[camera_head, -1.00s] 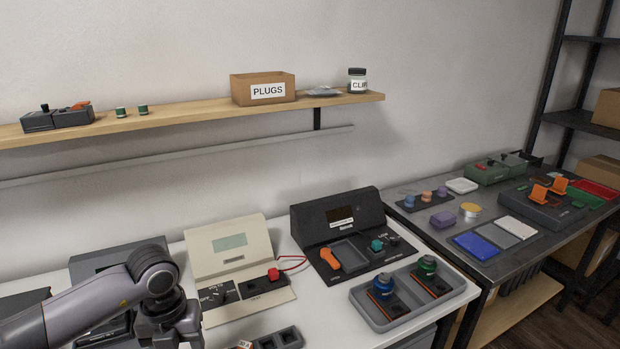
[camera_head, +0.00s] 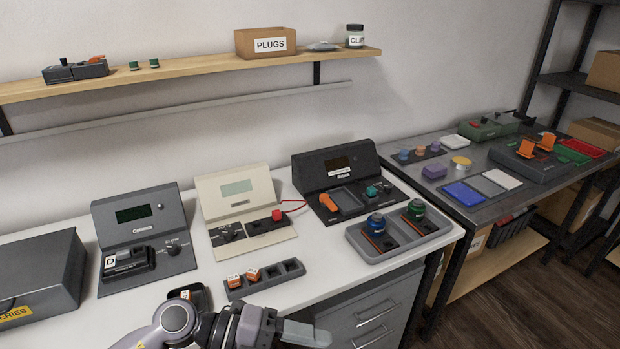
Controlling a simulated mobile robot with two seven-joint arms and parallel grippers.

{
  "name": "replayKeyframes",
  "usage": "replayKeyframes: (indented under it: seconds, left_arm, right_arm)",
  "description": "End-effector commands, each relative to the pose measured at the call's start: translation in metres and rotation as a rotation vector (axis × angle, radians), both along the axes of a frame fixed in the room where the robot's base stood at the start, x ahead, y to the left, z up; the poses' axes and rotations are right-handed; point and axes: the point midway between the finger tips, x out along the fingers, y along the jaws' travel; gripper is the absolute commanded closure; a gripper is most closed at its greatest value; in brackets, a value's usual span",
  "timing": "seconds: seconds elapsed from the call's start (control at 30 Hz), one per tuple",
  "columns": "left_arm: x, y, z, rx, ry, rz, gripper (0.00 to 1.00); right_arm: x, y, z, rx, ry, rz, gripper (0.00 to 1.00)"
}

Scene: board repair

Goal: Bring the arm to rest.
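My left arm comes in at the bottom of the head view, and its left gripper (camera_head: 306,333) points right, in front of the white bench's front edge. I see the gripper side-on with its lower part cut off by the frame, so its opening is hidden. I see nothing held in it. It is clear of the devices on the bench. My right gripper is not in view.
The white bench (camera_head: 330,259) carries a dark tester (camera_head: 137,214), a cream tester (camera_head: 236,187), a black tester (camera_head: 337,165) and a grey tray (camera_head: 380,252) with two knobbed parts. Drawers (camera_head: 375,310) are below.

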Motion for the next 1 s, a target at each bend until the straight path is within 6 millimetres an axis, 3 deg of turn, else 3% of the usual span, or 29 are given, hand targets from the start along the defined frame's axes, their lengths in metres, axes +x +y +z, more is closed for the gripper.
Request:
replayKeyframes:
  seconds: [0.1, 0.2, 0.37, 0.53, 0.7, 0.83, 1.0]
  left_arm:
    - [0.004, -0.008, 0.025, -0.273, 0.108, 0.19, 0.44]
    - [0.018, 0.003, 0.037, -0.455, 0.209, 0.392, 0.44]
    - [0.041, 0.048, 0.022, -0.645, 0.411, 0.766, 0.44]
    - [0.039, 0.111, -0.039, -0.7, 0.677, 1.184, 0.44]
    - [-0.004, 0.165, -0.116, -0.626, 0.968, 1.536, 0.44]
    - [-0.044, 0.187, -0.156, -0.542, 1.143, 1.697, 0.44]
    - [-0.071, 0.197, -0.178, -0.483, 1.254, 1.778, 0.44]
  right_arm:
    - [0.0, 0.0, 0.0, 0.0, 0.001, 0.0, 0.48]
    - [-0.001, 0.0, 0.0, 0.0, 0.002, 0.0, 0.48]
    - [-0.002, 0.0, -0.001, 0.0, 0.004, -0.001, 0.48]
    - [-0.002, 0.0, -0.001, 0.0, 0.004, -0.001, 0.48]
    - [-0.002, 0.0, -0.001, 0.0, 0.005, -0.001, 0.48]
    - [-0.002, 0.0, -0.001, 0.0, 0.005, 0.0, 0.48]
    - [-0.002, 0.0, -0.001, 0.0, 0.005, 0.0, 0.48]
